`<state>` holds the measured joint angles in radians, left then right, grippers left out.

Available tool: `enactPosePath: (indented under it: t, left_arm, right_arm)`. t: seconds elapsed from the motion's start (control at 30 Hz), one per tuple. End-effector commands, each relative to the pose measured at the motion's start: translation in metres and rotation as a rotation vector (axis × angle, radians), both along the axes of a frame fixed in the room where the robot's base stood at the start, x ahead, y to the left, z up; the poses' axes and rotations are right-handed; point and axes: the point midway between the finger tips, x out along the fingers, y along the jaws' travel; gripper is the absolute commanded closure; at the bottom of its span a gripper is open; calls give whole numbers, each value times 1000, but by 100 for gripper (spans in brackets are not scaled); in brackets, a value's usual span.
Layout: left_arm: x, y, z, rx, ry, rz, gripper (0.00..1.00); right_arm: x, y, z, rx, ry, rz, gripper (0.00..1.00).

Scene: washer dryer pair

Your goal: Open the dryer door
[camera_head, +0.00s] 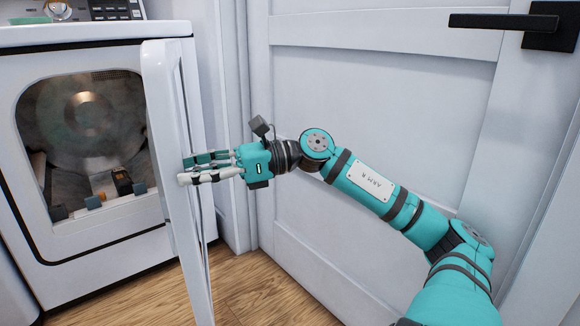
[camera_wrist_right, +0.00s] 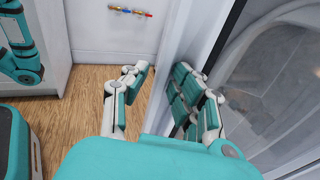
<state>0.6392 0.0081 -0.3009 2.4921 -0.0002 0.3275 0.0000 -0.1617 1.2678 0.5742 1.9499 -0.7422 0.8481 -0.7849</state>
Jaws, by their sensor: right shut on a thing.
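The white dryer (camera_head: 95,245) stands at the left in the head view. Its front opening and metal drum (camera_head: 90,120) are uncovered. The dryer door (camera_head: 160,85) stands wide open, swung out toward me and seen nearly edge-on. My right gripper (camera_head: 190,169) reaches from the right and is shut on the dryer door near mid-height. In the right wrist view, the fingers of my right gripper (camera_wrist_right: 160,85) are at the door's white frame (camera_wrist_right: 184,35), beside its dark glass. The exact finger contact is partly hidden. My left gripper is not in view.
A white room door (camera_head: 375,90) with a black lever handle (camera_head: 503,21) is close behind my right arm. A control panel (camera_head: 115,10) shows above the dryer top. Wooden floor (camera_head: 265,290) is clear below the door. Small dark and orange items (camera_head: 122,181) show at the drum opening.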

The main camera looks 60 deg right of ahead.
Motion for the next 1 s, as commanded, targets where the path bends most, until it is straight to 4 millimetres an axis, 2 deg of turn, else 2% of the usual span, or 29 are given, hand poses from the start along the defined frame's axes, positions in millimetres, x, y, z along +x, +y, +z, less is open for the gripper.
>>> enactPosePath:
  t: [0.03, 0.53, 1.0]
  left_arm:
    - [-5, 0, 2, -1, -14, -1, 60]
    - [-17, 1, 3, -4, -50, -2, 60]
    - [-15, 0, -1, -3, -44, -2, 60]
  right_arm:
    - [-4, -2, 10, 7, -23, 0, 79]
    - [-27, -28, 11, 5, -25, 2, 79]
    - [-49, -53, 10, 1, -25, 3, 79]
